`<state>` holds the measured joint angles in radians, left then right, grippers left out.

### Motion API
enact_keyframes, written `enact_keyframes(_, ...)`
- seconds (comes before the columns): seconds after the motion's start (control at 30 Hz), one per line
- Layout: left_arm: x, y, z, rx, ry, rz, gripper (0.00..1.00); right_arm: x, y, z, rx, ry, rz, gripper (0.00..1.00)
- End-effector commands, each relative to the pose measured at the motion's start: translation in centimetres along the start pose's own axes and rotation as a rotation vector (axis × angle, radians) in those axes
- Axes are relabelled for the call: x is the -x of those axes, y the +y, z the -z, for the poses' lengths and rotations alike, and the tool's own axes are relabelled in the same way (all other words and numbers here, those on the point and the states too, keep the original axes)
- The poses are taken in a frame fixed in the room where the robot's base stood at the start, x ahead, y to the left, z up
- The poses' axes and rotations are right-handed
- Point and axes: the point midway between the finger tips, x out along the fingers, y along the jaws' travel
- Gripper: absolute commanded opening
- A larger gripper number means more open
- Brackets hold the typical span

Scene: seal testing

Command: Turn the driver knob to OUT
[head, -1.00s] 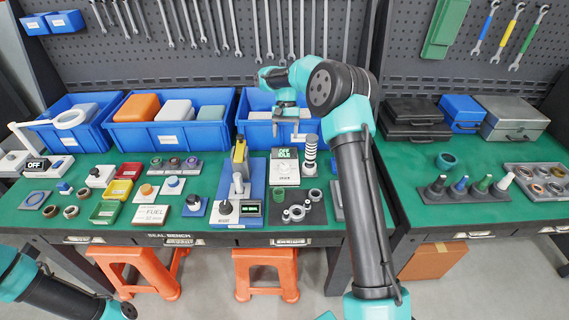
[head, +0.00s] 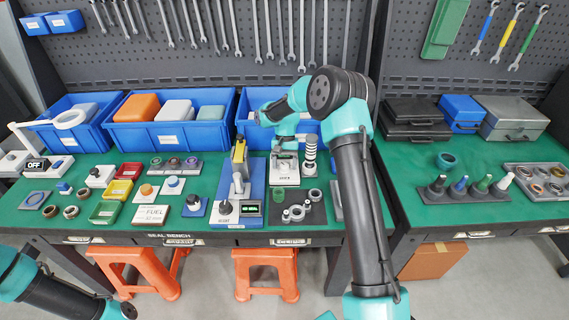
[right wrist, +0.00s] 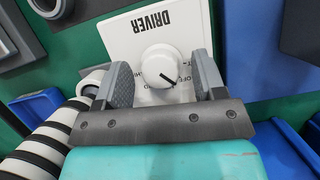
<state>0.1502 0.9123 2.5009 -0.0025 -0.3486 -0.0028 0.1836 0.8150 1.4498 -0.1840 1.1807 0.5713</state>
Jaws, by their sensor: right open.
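The driver box (head: 287,180) is a white unit on the green bench. In the right wrist view its white plate (right wrist: 141,32) reads DRIVER upside down. Its round white knob (right wrist: 160,66) has a dark pointer line slanting to the lower right of that view. Small printing beside the knob is partly hidden; I cannot tell which setting the pointer marks. My right gripper (head: 285,152) is over the driver box. In the right wrist view its open fingers (right wrist: 165,76) stand either side of the knob, with gaps visible. My left gripper is out of view.
A black-and-white striped post (head: 310,152) stands close right of the driver box, and also shows in the right wrist view (right wrist: 45,140). A blue press-like unit (head: 240,190) is close left. A dark fixture plate (head: 318,217) lies in front. Blue bins (head: 170,136) line the back.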

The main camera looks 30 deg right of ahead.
Motion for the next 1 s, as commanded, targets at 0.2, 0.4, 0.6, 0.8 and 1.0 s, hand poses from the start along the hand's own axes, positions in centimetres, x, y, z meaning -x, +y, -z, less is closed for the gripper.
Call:
enact_keyframes(0.2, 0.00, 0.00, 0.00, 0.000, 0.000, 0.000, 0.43, 0.03, -0.01, 0.00, 0.000, 0.000, 0.000, 0.54)
enact_keyframes(0.4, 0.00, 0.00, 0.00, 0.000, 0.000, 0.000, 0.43, 0.04, -0.01, -0.01, 0.000, 0.000, 0.000, 0.35)
enact_keyframes(0.6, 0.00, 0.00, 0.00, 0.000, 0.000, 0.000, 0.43, 0.05, -0.01, -0.01, 0.000, 0.000, 0.000, 0.16)
enact_keyframes(0.8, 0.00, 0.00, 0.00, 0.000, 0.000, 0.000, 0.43, 0.06, -0.02, -0.01, 0.009, 0.000, -0.004, 0.16)
enact_keyframes(1.0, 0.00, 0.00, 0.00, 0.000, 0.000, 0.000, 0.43, 0.06, -0.08, -0.02, 0.056, 0.000, -0.023, 0.16)
